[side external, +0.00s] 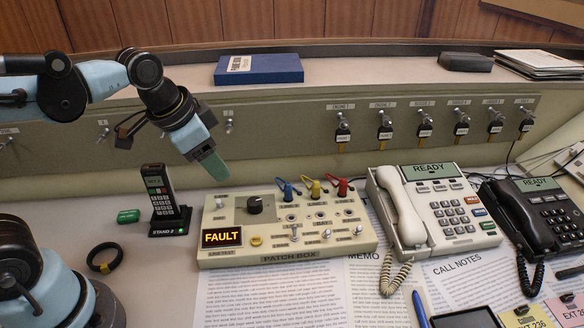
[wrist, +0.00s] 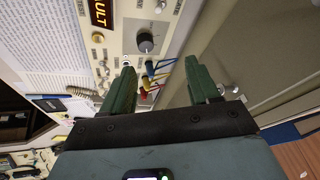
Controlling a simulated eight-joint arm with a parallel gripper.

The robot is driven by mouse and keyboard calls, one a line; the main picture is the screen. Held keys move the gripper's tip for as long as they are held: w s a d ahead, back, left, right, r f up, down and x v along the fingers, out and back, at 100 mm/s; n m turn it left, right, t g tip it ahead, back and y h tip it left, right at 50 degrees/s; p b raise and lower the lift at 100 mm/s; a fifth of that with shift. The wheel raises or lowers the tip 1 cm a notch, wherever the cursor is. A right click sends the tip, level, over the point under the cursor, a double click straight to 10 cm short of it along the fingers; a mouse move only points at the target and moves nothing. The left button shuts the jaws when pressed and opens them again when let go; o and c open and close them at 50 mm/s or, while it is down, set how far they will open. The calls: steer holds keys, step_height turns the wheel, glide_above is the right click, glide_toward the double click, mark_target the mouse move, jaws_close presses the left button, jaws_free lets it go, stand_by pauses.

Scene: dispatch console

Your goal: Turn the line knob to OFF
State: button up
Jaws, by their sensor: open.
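The line knob (side external: 255,204) is a dark round dial on the upper left of the cream patch box (side external: 300,258). An amber FAULT display (side external: 221,237) is lit below and left of it. In the wrist view the knob (wrist: 146,42) shows beyond my fingertips, with a grey face around it. Its setting is too small to read. My gripper (side external: 212,168) is above and left of the knob, apart from it. In the wrist view its two green fingers (wrist: 164,80) are spread with nothing held between them.
Blue, yellow and red plugs (side external: 315,188) stand at the box's back edge, right of the knob. A cordless handset (side external: 159,192) stands in its cradle on the left. A white phone (side external: 440,215) is to the right. Keys (side external: 343,132) hang on the back panel.

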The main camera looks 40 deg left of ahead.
mark_target(254, 202)
steer(key=w+d+m+g, duration=0.4)
steer(key=w+m, duration=0.1)
steer(key=m, duration=0.3)
steer(key=f, duration=1.1)
steer(key=shift+w+a+f, duration=0.2)
steer(key=shift+w+f, duration=0.2)
steer(key=shift+c, duration=0.3)
steer(key=c, duration=1)
